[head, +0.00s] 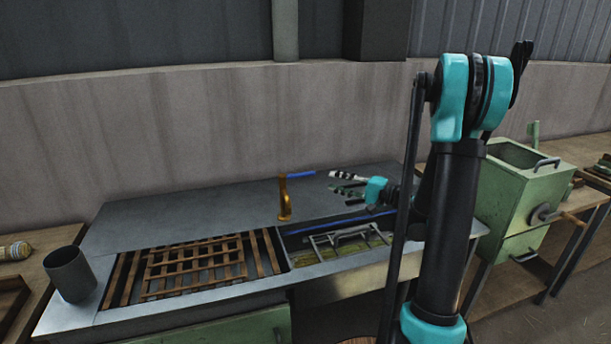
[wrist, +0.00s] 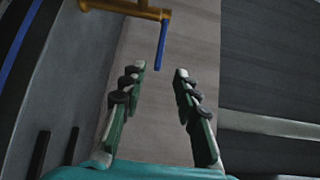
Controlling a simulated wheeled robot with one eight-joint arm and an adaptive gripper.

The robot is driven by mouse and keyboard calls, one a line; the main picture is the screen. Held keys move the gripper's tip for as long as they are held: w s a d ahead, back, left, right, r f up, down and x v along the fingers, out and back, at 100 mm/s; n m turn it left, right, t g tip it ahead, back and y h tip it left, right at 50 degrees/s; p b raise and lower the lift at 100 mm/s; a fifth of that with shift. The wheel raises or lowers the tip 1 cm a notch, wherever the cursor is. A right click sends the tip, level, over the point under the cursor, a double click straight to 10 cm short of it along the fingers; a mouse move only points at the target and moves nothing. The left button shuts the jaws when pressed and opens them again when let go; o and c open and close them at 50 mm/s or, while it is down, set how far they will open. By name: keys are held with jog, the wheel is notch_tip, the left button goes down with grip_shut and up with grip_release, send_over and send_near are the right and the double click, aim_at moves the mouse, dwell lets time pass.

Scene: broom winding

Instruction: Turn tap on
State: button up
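The brass tap (head: 285,198) stands upright at the back edge of the sink basin in the head view. Its blue lever handle (head: 302,174) points right, toward my gripper (head: 332,181). In the wrist view the brass tap body (wrist: 125,8) is at the top, and the blue handle (wrist: 161,45) points down toward the gap between my fingertips (wrist: 160,69). My gripper is open and empty. The handle's end appears level with the fingertips in the picture; I cannot tell whether it is between them in depth.
The metal counter (head: 170,215) holds a brown slatted rack (head: 195,268) and a basin with a metal rack (head: 350,240). A dark cup (head: 70,275) stands at the left. A green machine (head: 520,195) is at the right. The concrete wall (head: 200,130) is behind.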

aim_at(309, 175)
jog(key=x, duration=1.1)
jog(key=shift+w+a, duration=0.15)
jog(key=shift+a, duration=0.2)
jog(key=shift+c, duration=0.5)
grip_shut()
